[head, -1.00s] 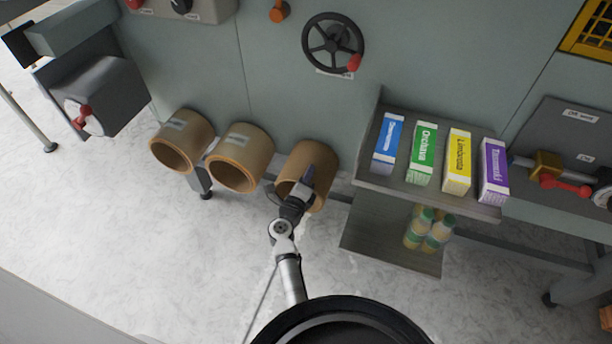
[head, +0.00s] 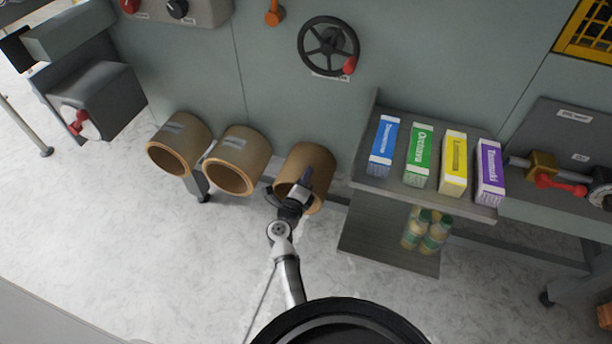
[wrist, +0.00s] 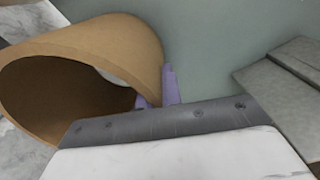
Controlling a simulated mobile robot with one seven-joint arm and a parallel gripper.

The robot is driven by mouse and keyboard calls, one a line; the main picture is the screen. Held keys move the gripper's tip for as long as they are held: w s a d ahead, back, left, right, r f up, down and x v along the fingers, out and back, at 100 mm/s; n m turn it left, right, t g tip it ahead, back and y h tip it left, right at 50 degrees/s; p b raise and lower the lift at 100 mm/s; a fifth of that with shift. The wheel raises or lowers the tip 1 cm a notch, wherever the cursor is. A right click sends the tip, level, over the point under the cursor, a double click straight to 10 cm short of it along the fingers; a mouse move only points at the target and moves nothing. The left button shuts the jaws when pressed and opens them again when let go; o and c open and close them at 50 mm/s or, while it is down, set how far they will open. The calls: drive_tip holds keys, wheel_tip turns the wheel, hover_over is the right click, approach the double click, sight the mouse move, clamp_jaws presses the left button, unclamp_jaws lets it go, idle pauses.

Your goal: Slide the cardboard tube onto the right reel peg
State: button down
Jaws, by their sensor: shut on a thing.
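The cardboard tube (head: 312,160) is plain brown and hollow. It is the rightmost of three tubes along the grey-green machine front, and its open end faces me and slightly down. My gripper (head: 303,187) is at its near end, shut on the tube wall. In the wrist view the tube (wrist: 110,38) fills the left side, and the purple fingers (wrist: 158,92) of my gripper are at its right rim. The right reel peg is not visible, and the tube's far end is hidden, so I cannot tell whether the tube is around a peg.
Two similar tubes, one on the left (head: 186,132) and one in the middle (head: 246,150), sit beside it. A grey shelf (head: 425,198) with several coloured boxes is close on the right, with bottles (head: 424,232) below. A handwheel (head: 328,44) is above. The floor in front is clear.

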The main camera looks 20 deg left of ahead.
drive_tip(key=shift+f, duration=0.1)
idle(0.3)
drive_tip(key=c, duration=1.5)
unclamp_jaws()
drive_tip(key=shift+f, duration=0.1)
drive_tip(key=shift+s, duration=0.15)
